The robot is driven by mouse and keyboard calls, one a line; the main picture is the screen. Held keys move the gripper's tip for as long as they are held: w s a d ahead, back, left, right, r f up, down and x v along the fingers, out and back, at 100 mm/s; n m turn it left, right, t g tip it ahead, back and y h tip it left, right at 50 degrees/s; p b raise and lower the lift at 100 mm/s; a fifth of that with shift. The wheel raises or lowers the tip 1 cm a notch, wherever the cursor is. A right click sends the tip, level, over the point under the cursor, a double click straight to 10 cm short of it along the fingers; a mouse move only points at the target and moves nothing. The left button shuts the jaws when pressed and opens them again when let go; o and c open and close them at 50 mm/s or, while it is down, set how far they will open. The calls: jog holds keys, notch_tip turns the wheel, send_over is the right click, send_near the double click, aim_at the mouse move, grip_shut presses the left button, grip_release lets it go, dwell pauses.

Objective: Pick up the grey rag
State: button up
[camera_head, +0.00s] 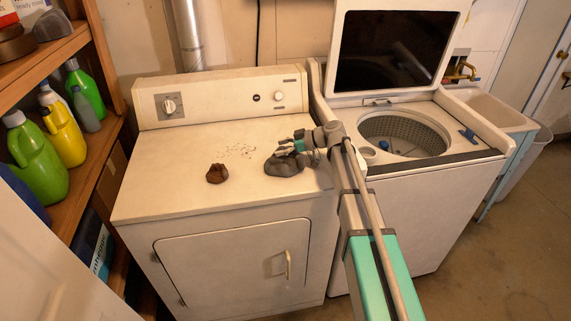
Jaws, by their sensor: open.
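The grey rag (284,166) lies crumpled on the right part of the white dryer's top (170,192). My gripper (279,149) is open just above the rag, reaching in from the right. The fingers overlap the rag's upper edge in the picture, and I cannot tell whether they touch it. Part of the rag's upper right side is hidden behind the gripper.
A brown crumpled lump (216,173) lies left of the rag, with dark crumbs (238,151) behind it. The open washer (405,133) stands at right, lid raised. A wooden shelf (95,140) with bottles is at left. The dryer's front left top is clear.

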dwell(0.6)
grip_shut()
